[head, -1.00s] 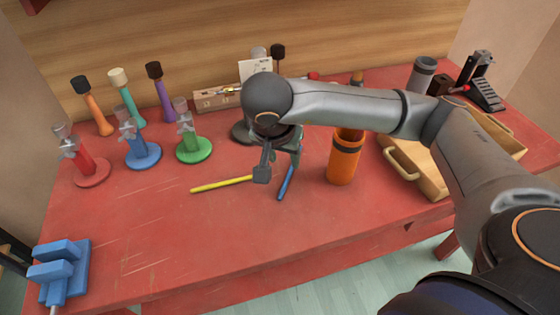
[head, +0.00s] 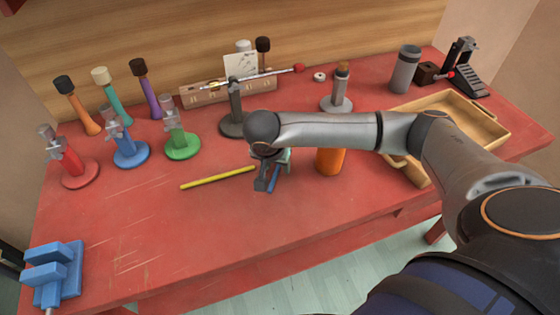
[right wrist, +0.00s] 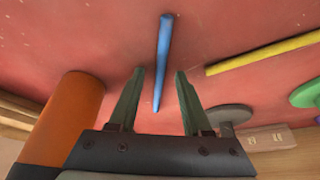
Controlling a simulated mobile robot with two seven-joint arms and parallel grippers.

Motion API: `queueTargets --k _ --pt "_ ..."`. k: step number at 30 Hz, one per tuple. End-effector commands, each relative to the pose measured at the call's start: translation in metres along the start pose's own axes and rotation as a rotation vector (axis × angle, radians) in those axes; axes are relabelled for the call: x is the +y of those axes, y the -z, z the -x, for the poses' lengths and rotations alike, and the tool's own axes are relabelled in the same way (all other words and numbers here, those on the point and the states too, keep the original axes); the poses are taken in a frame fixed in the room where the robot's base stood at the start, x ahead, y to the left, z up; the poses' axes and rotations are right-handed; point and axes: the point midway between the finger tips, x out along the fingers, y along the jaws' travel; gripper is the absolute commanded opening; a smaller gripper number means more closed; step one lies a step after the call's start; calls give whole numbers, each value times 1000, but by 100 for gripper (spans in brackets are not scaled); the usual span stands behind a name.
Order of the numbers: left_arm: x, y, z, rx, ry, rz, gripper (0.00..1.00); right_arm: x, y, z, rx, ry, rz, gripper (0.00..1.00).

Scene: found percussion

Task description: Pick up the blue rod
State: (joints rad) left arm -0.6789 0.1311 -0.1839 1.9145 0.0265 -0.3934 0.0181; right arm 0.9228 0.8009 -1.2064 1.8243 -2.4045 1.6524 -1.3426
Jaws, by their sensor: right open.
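The blue rod (head: 274,180) lies on the red table, partly hidden by my right gripper in the head view. In the right wrist view the blue rod (right wrist: 162,60) runs lengthwise, and its lower end reaches between the two fingers. My right gripper (head: 267,180) is open and empty, low over the rod; its spread fingers also show in the right wrist view (right wrist: 158,74). I cannot tell the exact height of the fingers above the rod. My left gripper is not in view.
A yellow rod (head: 218,178) lies just left of the gripper. An orange cylinder (head: 330,161) stands close on the right, partly behind my arm. A wooden tray (head: 491,137) is farther right. Several coloured stands line the back left.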

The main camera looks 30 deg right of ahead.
Motion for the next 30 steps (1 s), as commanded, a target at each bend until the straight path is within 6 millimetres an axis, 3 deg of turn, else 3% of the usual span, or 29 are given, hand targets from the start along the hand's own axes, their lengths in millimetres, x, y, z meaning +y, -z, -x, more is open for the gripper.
queueTargets --k 6,19,30 --pt "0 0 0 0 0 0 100 0 0 -1 0 1 1 49" --pt "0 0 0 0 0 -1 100 0 0 0 0 1 0 0" --pt "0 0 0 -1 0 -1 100 0 0 0 1 1 0 0"
